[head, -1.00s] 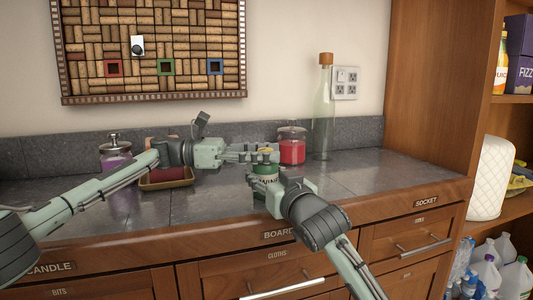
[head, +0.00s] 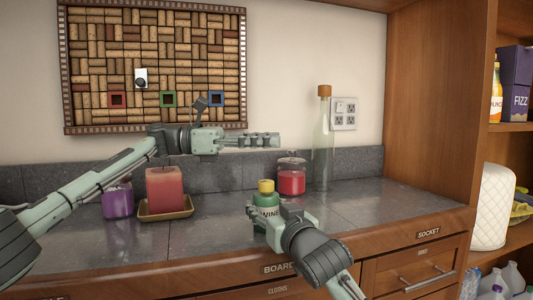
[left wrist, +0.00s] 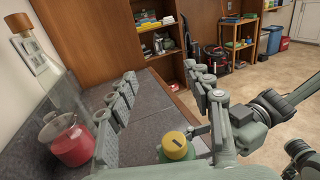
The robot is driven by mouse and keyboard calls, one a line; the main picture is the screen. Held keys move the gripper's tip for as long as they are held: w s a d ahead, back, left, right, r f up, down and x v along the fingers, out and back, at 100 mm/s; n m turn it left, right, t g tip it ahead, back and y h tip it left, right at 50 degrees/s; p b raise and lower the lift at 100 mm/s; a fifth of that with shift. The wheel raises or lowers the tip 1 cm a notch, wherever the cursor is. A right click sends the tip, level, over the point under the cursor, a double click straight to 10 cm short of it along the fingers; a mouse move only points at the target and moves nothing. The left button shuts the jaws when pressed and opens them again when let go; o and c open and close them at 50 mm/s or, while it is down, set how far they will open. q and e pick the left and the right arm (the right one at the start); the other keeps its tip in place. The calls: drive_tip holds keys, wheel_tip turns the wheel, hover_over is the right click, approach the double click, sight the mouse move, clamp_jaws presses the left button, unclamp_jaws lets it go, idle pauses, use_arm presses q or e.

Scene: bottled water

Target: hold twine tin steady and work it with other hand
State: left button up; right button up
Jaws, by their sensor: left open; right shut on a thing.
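The twine tin (head: 266,198) is a green can with a yellow top, upright near the counter's front edge in the head view. Its label is partly covered. My right gripper (head: 270,222) is shut on the tin's lower part from the front. My left gripper (head: 277,140) is open and empty, well above the tin and apart from it. In the left wrist view, the tin's yellow top (left wrist: 176,144) shows below the spread fingers of my left gripper (left wrist: 163,88); most of the tin's body is hidden there.
A lidded red jar (head: 291,180) and a tall glass bottle (head: 323,145) stand behind and right of the tin. A red candle (head: 165,187) on a tray (head: 150,217) and a purple jar (head: 117,203) stand left. The counter's right part is clear.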

sight(261, 188)
use_arm(q)
drive_tip(key=shift+r, duration=0.1)
drive_tip(key=shift+w+r+n+t, duration=0.1)
drive_tip(key=shift+r+n+t, duration=0.25)
drive_tip(key=shift+t, duration=0.65)
drive_tip(key=n+t, duration=0.1)
drive_tip(key=t, duration=0.1)
drive_tip(key=shift+s+t, duration=0.2)
drive_tip(key=shift+t, duration=0.2)
drive_tip(key=s+a+f+n+t+y, duration=0.2)
drive_tip(key=f+n+t, duration=0.1)
drive_tip(key=s+a+f+n+t+y, duration=0.2)
drive_tip(key=s+f+t, duration=0.1)
drive_tip(key=f, duration=0.1)
drive_tip(key=s+a+f+n+t+y, duration=0.2)
drive_tip(key=s+a+f+n+t, duration=0.1)
drive_tip(key=f, duration=0.1)
drive_tip(key=shift+s+a+n, duration=0.1)
drive_tip(key=shift+s+n, duration=0.15)
drive_tip(key=shift+n, duration=0.1)
drive_tip(key=x, duration=1.1)
drive_tip(key=shift+w, duration=0.45)
clamp_jaws()
